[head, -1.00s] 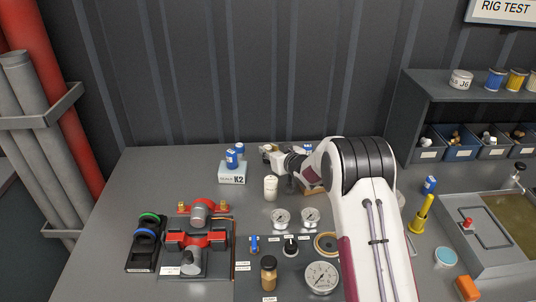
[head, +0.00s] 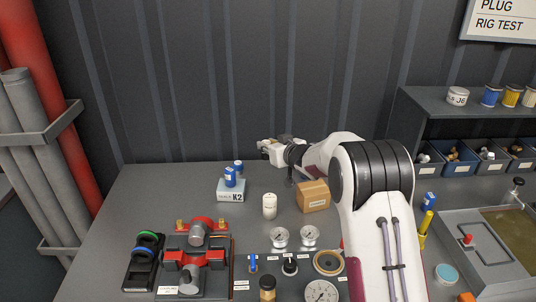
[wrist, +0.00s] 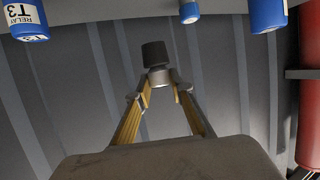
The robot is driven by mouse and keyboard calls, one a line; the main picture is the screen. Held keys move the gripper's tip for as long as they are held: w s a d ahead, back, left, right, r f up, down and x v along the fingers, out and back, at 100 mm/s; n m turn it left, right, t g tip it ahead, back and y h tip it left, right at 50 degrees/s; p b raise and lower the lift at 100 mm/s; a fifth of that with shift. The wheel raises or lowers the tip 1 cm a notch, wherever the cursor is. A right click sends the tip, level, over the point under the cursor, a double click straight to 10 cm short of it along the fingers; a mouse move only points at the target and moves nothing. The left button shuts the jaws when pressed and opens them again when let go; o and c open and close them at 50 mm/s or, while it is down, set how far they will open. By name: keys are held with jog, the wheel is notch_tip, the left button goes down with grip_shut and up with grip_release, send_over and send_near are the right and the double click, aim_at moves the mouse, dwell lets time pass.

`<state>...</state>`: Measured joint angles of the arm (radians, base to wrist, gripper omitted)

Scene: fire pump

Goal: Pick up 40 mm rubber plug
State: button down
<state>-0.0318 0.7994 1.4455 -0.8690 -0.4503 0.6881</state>
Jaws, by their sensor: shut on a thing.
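My gripper (wrist: 161,88) is shut on a dark plug (wrist: 154,53) in the wrist view. The plug is a short black cylinder with a pale metal-coloured part below it, between the fingertips. The wall's ribs show behind it, and nothing touches it but the fingers. In the head view, my gripper (head: 268,148) is raised above the back of the bench, at the left end of my arm. The plug is too small there to make out clearly.
A cardboard box (head: 313,197), a pale cylinder (head: 269,206) and a K2 block (head: 231,190) with blue cans stand on the bench below. Blue cans (wrist: 268,14) edge the wrist view's top. A red pipe (wrist: 304,120) is at its right. Shelving (head: 465,105) stands at right.

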jog(key=shift+r, duration=0.45)
dwell(0.3)
